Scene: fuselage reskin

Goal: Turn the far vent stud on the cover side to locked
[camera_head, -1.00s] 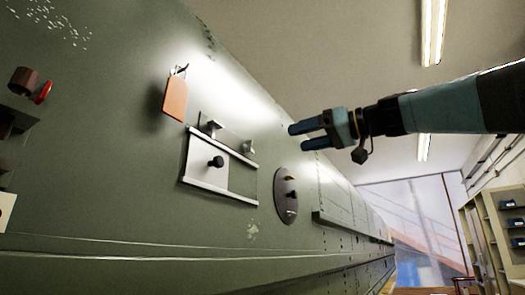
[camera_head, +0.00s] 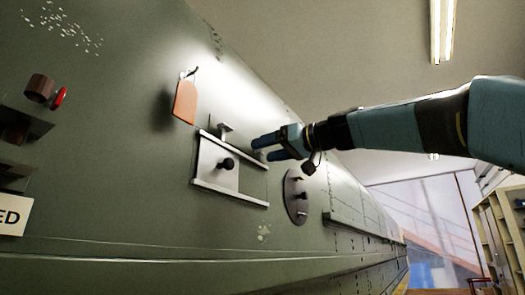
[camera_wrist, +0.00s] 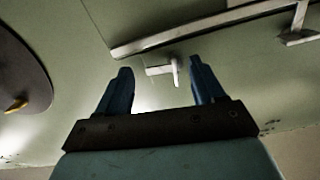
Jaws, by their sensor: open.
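The vent is a pale plate (camera_head: 216,168) between two light rails on the green fuselage side, with a black knob (camera_head: 226,163) on it. One T-shaped stud (camera_head: 224,132) stands by the upper rail. The far stud (camera_wrist: 165,69) shows as a small pale T-shape in the wrist view, beside a rail (camera_wrist: 195,30); in the head view my fingers mostly hide it. My gripper (camera_head: 262,149) is open and empty. In the wrist view its blue fingers (camera_wrist: 160,70) stand either side of the far stud. I cannot tell whether they touch it.
A round dark disc (camera_head: 297,209) with small handles is right of the vent; it also shows in the wrist view (camera_wrist: 22,75). An orange tag (camera_head: 185,102) hangs above the vent. A brown knob with a red part (camera_head: 59,98) sits at left. A ledge (camera_head: 350,225) runs farther along.

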